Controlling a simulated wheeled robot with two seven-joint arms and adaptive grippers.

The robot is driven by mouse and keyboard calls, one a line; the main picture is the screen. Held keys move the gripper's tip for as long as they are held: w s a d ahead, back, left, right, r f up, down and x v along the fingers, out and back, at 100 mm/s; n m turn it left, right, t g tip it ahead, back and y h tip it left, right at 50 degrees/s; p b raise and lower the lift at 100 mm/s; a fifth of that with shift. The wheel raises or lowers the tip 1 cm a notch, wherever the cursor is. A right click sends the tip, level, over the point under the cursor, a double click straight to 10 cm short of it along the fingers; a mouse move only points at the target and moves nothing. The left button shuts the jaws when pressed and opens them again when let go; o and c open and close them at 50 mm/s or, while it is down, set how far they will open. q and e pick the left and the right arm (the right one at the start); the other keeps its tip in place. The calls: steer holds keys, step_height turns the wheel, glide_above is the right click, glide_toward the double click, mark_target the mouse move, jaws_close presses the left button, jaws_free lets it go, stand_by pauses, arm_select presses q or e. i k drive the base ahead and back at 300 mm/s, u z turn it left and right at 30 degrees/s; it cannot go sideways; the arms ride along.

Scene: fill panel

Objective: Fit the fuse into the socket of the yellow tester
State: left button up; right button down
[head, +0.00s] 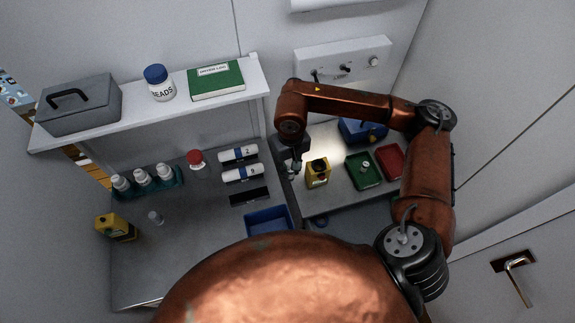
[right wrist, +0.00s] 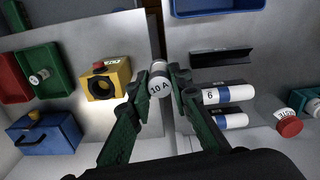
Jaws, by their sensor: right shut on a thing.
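The yellow tester (head: 317,178) stands on the grey surface right of my right gripper (head: 290,168) in the head view. In the right wrist view the tester (right wrist: 119,76) is left of the fingers, with a round dark socket on its face and a red part on top. My right gripper (right wrist: 161,82) is shut on the fuse (right wrist: 159,88), a pale cylinder marked "10 A". The fuse is held apart from the tester, its marked end toward the wrist camera. The fuse cannot be made out in the head view. My left gripper is not in view.
A green tray (head: 376,182) with a small cylinder, a red tray (head: 394,152) and a blue toolbox (head: 352,139) lie beyond the tester. White cylinders (head: 238,154), a dark holder (head: 249,197) and a blue bin (head: 287,216) are nearby. A shelf (head: 185,103) stands at the back left.

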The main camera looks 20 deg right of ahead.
mark_target(317, 173)
steer(key=u, duration=0.65)
steer(key=k, duration=0.85)
steer(key=z, duration=0.5)
steer(key=i, duration=0.5)
steer(key=u, duration=0.05)
